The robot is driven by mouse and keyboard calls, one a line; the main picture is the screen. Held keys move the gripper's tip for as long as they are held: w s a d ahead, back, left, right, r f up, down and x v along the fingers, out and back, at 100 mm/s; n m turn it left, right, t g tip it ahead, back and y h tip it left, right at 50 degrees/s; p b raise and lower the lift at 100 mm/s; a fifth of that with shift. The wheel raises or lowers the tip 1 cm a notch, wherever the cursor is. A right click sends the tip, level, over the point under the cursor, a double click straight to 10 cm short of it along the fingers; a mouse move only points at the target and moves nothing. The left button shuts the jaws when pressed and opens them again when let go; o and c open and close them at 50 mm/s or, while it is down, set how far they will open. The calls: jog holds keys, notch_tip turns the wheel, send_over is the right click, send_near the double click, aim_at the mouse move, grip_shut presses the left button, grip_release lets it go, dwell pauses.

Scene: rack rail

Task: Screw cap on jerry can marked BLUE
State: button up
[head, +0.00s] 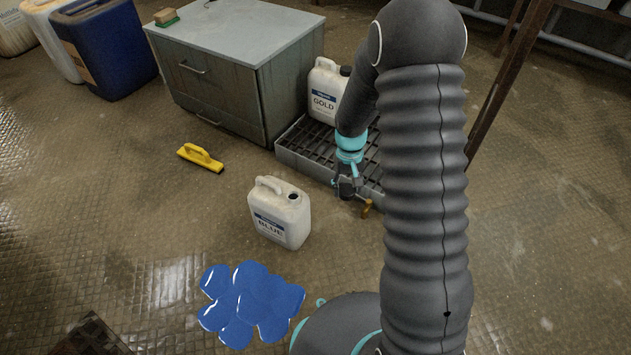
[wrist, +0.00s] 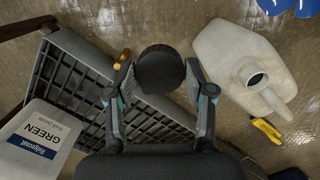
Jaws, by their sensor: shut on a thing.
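The white jerry can marked BLUE (head: 280,220) stands upright on the floor, with its dark neck hole open and no cap on it. In the wrist view the can (wrist: 227,52) is at the upper right, its open neck facing the camera. My gripper (head: 347,187) is to the right of the can, in front of the grated tray. In the wrist view my gripper (wrist: 160,78) is shut on a round black cap (wrist: 160,68), held between the two fingertips. The cap is apart from the can.
The grated tray (head: 292,157) holds a can marked GOLD (head: 325,92); a GREEN can (wrist: 38,140) shows in the wrist view. A grey cabinet (head: 215,100) stands behind. A yellow-handled tool (head: 200,157) and blue puddle (head: 250,300) lie on the floor near the BLUE can.

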jog(key=w+a+r+n+h+p, duration=0.1)
jog(key=w+a+r+n+p, duration=0.2)
jog(key=a+n, duration=0.6)
jog(key=r+n+t+p, duration=0.15)
jog(key=n+p, duration=0.25)
jog(key=n, duration=0.6)
send_over(292, 196)
jog(key=shift+w+d+f+b, duration=0.1)
jog(key=shift+f+b, duration=0.8)
jog(key=shift+f, duration=0.65)
jog(key=shift+w+f+b, duration=0.1)
jog(key=shift+f+b, duration=0.8)
jog(key=shift+f, duration=0.65)
jog(key=shift+f+b, duration=0.85)
jog(key=shift+f, duration=0.6)
jog(key=m+b, duration=0.1)
jog(key=m, duration=0.4)
jog(key=shift+m+g+b, duration=0.25)
jog(key=shift+m+b, duration=0.05)
jog(key=shift+b, duration=0.05)
jog(key=m+b, duration=0.1)
jog(key=m, duration=0.5)
jog(key=shift+m+g, duration=0.3)
jog(key=shift+g, duration=0.1)
jog(key=m+y, duration=0.1)
jog(key=m, duration=1.2)
jog(key=shift+y, duration=0.3)
